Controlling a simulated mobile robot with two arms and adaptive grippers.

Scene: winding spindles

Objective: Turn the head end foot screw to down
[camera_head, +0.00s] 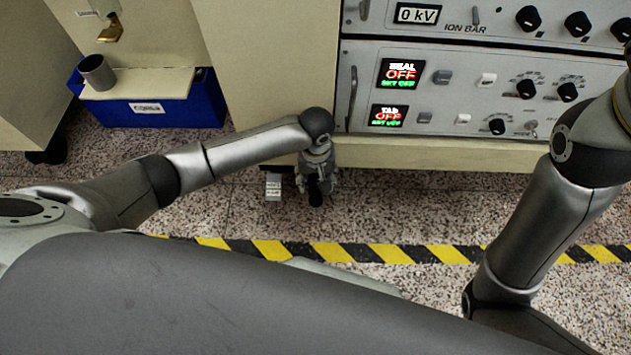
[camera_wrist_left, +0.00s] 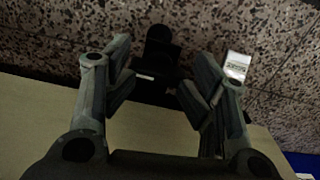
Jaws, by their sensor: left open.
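My left gripper (camera_head: 317,187) is low at the front bottom edge of the cream cabinet (camera_head: 440,152), pointing down. In the left wrist view my left gripper (camera_wrist_left: 160,88) is open, with its two fingers well apart. A dark foot-like part (camera_wrist_left: 160,48), with a small white mark, lies beyond and partly between the fingers; I take it to be the foot screw. The gripper does not grip it, and I cannot tell whether a finger touches it. Its position up or down is not readable. My right arm is at the right; its gripper is out of view.
A small white labelled tag (camera_head: 273,187) stands by the floor beside the left gripper; it also shows in the left wrist view (camera_wrist_left: 237,66). A blue bin (camera_head: 205,104) is at the left. Yellow-black floor tape (camera_head: 375,253) crosses the speckled floor. Control panels (camera_head: 460,75) are above.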

